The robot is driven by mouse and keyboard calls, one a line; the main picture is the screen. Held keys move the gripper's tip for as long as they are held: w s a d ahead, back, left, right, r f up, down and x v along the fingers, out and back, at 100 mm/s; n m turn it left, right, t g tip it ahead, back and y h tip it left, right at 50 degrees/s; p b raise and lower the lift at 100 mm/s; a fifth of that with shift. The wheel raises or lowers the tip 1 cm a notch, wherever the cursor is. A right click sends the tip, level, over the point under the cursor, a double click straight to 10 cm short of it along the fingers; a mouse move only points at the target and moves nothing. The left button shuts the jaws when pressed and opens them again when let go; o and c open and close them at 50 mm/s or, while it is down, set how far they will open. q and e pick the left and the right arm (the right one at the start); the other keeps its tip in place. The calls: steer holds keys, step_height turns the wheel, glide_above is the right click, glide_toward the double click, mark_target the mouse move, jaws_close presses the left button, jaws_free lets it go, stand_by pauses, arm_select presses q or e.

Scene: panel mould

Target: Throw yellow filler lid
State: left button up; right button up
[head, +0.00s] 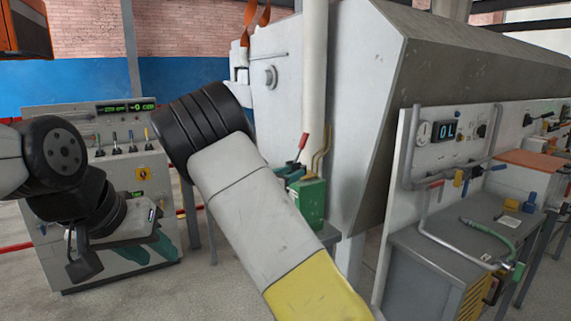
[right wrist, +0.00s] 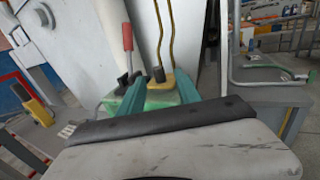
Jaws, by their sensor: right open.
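The green box (head: 311,202) stands beside the big grey machine, with a red-handled lever (head: 303,142) by it. In the right wrist view a yellow piece with a dark knob, which looks like the yellow filler lid (right wrist: 186,87), lies at the top of the green box (right wrist: 146,104). My right gripper (right wrist: 158,90) is open, its teal fingers on either side of the yellow piece. I cannot tell whether they touch it. My left gripper (head: 148,252) is open and empty, low at the left.
A control console (head: 95,120) with levers stands at the left behind my left arm. Yellow pipes (right wrist: 168,30) rise behind the box. At the right is a grey bench (head: 440,240) with a bent tube handle (head: 440,237) and a green hose (head: 487,232).

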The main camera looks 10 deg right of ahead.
mark_target(302, 167)
steer(key=x, duration=0.7)
steer(key=shift+w+d, duration=0.1)
steer(key=shift+w, duration=0.3)
jaws_close()
